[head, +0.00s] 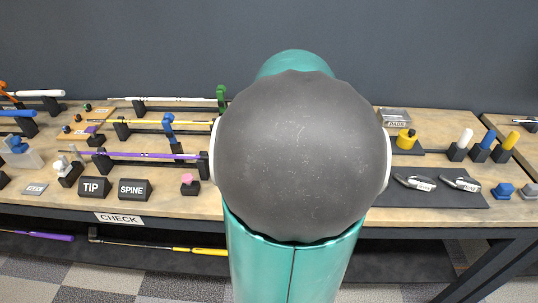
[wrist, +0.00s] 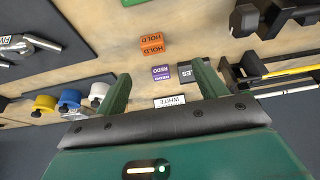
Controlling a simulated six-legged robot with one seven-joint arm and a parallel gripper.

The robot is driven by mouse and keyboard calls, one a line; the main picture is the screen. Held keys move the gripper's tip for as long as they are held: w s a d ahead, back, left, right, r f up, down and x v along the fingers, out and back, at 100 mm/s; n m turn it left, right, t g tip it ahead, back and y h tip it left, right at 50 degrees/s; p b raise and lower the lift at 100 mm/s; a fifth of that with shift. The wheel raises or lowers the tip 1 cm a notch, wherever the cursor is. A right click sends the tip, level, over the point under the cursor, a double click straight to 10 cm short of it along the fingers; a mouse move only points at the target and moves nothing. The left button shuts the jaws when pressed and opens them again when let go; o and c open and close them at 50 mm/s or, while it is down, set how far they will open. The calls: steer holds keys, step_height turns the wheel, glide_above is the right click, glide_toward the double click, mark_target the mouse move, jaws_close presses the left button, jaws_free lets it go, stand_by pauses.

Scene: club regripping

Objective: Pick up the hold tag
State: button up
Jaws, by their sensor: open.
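The hold tag (wrist: 151,44) is a small orange block with HOLD lettering, lying on the wooden bench top in the upper middle of the wrist view. My gripper (wrist: 162,69) is open, with its two green fingers spread apart. Nothing is held between them. The hold tag shows beyond the fingertips and apart from them. In the head view my own arm covers the middle of the bench, and I cannot see the hold tag or the gripper there.
A purple REDO tag (wrist: 161,73), a dark lettered block (wrist: 186,73) and a WHITE label (wrist: 170,101) lie near the hold tag. Yellow, blue and white rolls (wrist: 70,100) stand at left. Black club supports (wrist: 262,18) stand at right. Bare wood lies left of the hold tag.

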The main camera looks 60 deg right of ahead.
steer(key=x, duration=0.5)
steer(key=s+d+x, duration=0.1)
steer(key=x, duration=0.2)
steer(key=shift+f, duration=0.1)
steer(key=shift+d+x, duration=0.15)
steer(key=shift+x, duration=1.35)
steer(key=shift+d+x, duration=0.1)
steer(key=shift+x, duration=1.4)
steer(key=c, duration=1.1)
